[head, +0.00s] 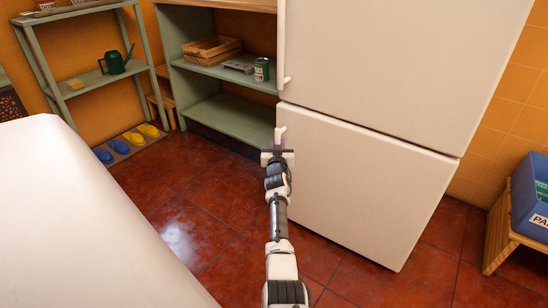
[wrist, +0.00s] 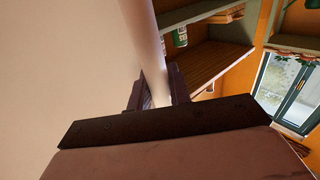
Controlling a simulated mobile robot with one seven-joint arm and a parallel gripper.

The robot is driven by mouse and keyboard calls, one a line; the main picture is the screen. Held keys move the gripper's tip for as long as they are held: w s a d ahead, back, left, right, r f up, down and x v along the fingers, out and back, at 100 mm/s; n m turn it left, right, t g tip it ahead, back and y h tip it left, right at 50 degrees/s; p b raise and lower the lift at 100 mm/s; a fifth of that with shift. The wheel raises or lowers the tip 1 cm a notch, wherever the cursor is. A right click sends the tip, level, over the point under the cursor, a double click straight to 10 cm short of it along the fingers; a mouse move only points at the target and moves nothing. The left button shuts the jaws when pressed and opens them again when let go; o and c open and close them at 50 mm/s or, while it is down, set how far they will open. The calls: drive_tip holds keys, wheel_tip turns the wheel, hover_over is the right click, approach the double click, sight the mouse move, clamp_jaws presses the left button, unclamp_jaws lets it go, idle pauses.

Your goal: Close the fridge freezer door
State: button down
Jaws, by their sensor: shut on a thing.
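The white fridge has a large upper door (head: 385,65) and a lower freezer door (head: 360,180). In the head view the freezer door's face looks roughly flush with the upper door. A small gap is too fine to tell. The freezer door's pale handle (head: 281,132) is at its upper left edge. My gripper (head: 278,150) is at this handle. In the wrist view my gripper (wrist: 158,90) is shut on the pale handle bar (wrist: 149,50), with a dark finger on each side. The cream door surface (wrist: 60,70) fills the left of that view.
A large white rounded surface (head: 80,210) fills the lower left. Green shelves (head: 230,115) stand behind, left of the fridge. Yellow and blue shoes (head: 103,155) lie by the back wall. A blue bin (head: 530,200) is on a wooden stand at right. Red tiled floor (head: 200,210) is clear.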

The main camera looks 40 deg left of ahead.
drive_tip(key=w+b, duration=0.2)
drive_tip(key=b, duration=0.1)
drive_tip(key=shift+w+d+f+m+t+h, duration=0.2)
drive_tip(key=shift+m+t+h, duration=0.1)
drive_tip(key=shift+m, duration=0.1)
drive_tip(key=shift+r, duration=0.25)
drive_tip(key=c, duration=1.3)
unclamp_jaws()
drive_tip(key=shift+w, duration=0.1)
drive_tip(key=shift+c, duration=0.2)
